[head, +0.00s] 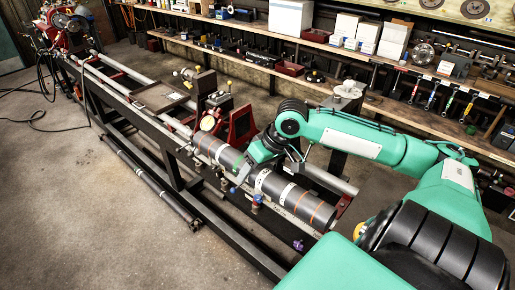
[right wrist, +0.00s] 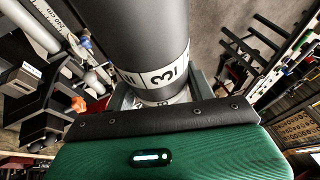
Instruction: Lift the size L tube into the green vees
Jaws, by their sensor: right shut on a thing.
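A thick dark grey tube (head: 285,194) with white label bands and thin orange rings lies lengthwise along the near end of the lathe bed. My right gripper (head: 248,170) is shut on it near the middle, reaching in from the right. In the right wrist view the grey tube (right wrist: 140,35) runs up from the gripper, with a white printed band showing a character like a 3. I cannot read a size letter. A small green mark shows beside the gripper in the head view; I cannot make out the green vees clearly. My left gripper is out of view.
The lathe bed (head: 130,85) runs to the far left, where a red machine head (head: 68,25) stands. A red-based carriage (head: 240,122) stands behind the tube. Blue and purple knobs line the near side. Shelves (head: 300,40) of boxes and tools fill the back. The left floor is mostly clear.

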